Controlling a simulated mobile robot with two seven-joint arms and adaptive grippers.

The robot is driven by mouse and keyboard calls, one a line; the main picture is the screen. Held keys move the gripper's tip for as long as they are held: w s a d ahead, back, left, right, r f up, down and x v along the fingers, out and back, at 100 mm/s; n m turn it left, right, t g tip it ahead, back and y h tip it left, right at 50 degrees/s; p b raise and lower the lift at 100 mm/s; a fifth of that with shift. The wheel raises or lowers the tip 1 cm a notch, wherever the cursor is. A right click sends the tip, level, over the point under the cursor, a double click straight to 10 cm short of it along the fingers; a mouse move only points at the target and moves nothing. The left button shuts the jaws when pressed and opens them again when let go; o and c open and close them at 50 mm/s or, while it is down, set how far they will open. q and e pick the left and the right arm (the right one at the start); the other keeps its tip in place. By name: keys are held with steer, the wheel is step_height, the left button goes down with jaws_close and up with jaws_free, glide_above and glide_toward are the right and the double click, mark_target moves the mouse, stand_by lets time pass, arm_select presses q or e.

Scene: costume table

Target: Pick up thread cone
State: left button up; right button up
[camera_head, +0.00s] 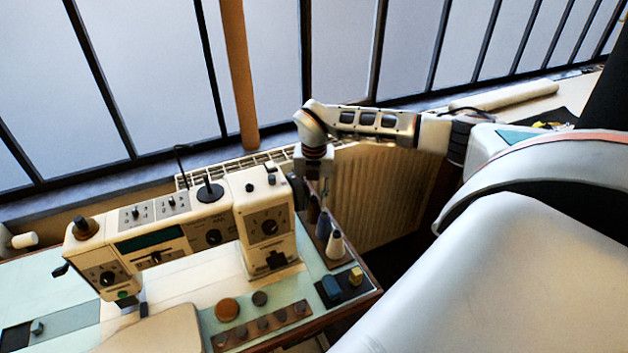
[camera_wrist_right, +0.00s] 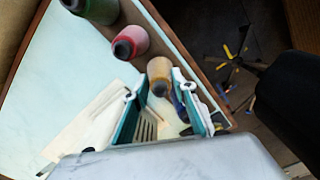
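Several thread cones stand in a row at the right end of the sewing table. In the head view a cream cone (camera_head: 336,247) is nearest, with a dark blue cone (camera_head: 323,226) and a purplish cone (camera_head: 312,208) behind it. My right gripper (camera_head: 315,190) points down at the far end of this row. In the right wrist view its teal fingers (camera_wrist_right: 160,88) are open, with a tan cone (camera_wrist_right: 158,72) at the gap between the tips. A red cone (camera_wrist_right: 131,42) and a green cone (camera_wrist_right: 95,8) stand beyond. Contact is not clear. My left gripper is not in view.
A cream sewing machine (camera_head: 210,230) stands close left of the cones. Blue and yellow blocks (camera_head: 342,284) lie in front of them. A row of buttons (camera_head: 262,326) lies nearer. A ribbed radiator (camera_head: 380,195) is behind, right of the table edge.

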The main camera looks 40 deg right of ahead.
stand_by(0.3)
step_height(320, 180, up, 20)
steer(key=shift+p, duration=0.3)
steer(key=shift+a+r, duration=0.1)
stand_by(0.8)
